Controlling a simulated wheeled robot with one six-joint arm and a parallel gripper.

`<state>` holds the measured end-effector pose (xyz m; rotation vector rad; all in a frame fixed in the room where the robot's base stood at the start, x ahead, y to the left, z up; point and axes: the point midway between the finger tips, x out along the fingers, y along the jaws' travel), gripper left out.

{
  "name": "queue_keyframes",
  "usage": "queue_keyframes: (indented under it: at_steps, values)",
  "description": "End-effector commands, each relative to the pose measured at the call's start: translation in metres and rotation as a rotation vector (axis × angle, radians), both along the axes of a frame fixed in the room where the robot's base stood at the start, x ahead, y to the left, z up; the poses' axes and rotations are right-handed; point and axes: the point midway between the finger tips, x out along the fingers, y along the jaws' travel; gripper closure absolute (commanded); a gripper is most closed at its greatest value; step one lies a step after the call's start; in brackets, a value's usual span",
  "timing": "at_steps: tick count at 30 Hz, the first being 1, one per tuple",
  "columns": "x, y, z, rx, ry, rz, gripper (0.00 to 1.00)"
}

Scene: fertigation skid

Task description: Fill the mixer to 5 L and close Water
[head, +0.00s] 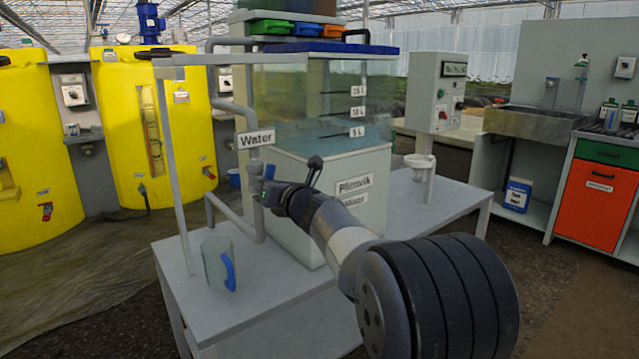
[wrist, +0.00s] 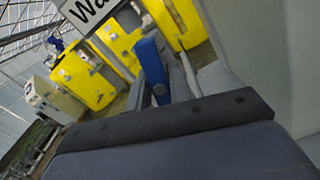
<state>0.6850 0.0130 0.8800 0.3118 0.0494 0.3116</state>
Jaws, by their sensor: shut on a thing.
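The mixer (head: 330,200) is a clear-walled tank on a pale lower box, with 5 L, 10 L and 15 L marks. Bluish water (head: 310,132) shows low in its clear part, around the 5 L mark (head: 356,132); the exact level is hard to tell. The Water sign (head: 256,139) hangs on the pipe at the mixer's left; part of it shows in the wrist view (wrist: 88,10). My gripper (head: 268,190) is shut at the valve below that sign. The valve's blue lever (wrist: 151,62) shows beyond my gripper in the wrist view. My gripper hides most of the valve, so its setting is unclear.
A jug with a blue handle (head: 217,264) stands on the bench (head: 270,295) at left. A control box (head: 436,92) stands right of the mixer. Yellow tanks (head: 158,120) stand behind left. A sink (head: 535,122) and orange cabinet (head: 596,205) are at right.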

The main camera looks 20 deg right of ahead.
Motion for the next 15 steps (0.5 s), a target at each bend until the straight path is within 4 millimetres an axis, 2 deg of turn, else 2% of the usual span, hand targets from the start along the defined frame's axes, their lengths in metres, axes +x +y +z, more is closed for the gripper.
queue_keyframes:
  at_steps: [10, 15]
  values:
    - [0.0000, -0.0001, 0.0007, 0.024, 0.010, 0.000, 1.00]
    - [0.0000, -0.0001, 0.0057, 0.268, 0.092, -0.001, 1.00]
